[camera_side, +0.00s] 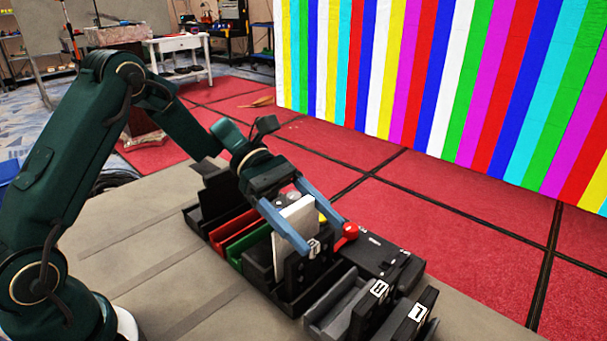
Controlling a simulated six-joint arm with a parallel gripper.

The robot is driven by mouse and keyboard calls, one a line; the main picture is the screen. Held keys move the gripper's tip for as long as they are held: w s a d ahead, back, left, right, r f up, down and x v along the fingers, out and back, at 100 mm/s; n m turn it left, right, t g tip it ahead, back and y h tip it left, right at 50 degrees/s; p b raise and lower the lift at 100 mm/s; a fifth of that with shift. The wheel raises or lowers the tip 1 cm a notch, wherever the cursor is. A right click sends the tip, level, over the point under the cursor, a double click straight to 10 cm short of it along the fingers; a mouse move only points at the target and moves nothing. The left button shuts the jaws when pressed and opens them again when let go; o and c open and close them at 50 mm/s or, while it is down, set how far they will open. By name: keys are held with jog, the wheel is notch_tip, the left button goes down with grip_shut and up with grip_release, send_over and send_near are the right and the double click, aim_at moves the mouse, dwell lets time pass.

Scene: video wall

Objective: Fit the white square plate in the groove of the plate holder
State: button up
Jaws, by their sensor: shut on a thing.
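My gripper (321,238) has two blue fingers and reaches down over the black holders in the middle of the side view. It is shut on the white square plate (293,222), which stands upright between the fingers. The black plate holder (262,272) is under and around the plate, with a dark labelled upright piece in front of it. The plate's lower edge is hidden, so I cannot tell whether it sits in the groove or above it.
A red ball (350,231) is close beside the far fingertip. A black box (382,256) lies to the right, with grey and black labelled holders (340,302) in front. Red (232,229) and green (247,243) slots are on the left. The grey table (150,235) is clear at left.

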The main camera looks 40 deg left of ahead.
jog(key=shift+f, duration=0.25)
jog(key=o, duration=1.4)
jog(key=shift+r, duration=0.3)
jog(key=v, duration=1.2)
jog(key=s+d+m+t+y, duration=0.3)
jog(key=s+m+t+y, duration=0.2)
jog(key=s+m+y, duration=0.8)
jog(key=s+m, duration=0.2)
jog(key=m, duration=0.3)
jog(key=shift+s+f+t, duration=0.3)
jog(key=shift+s+f, duration=0.05)
jog(key=shift+f, duration=0.05)
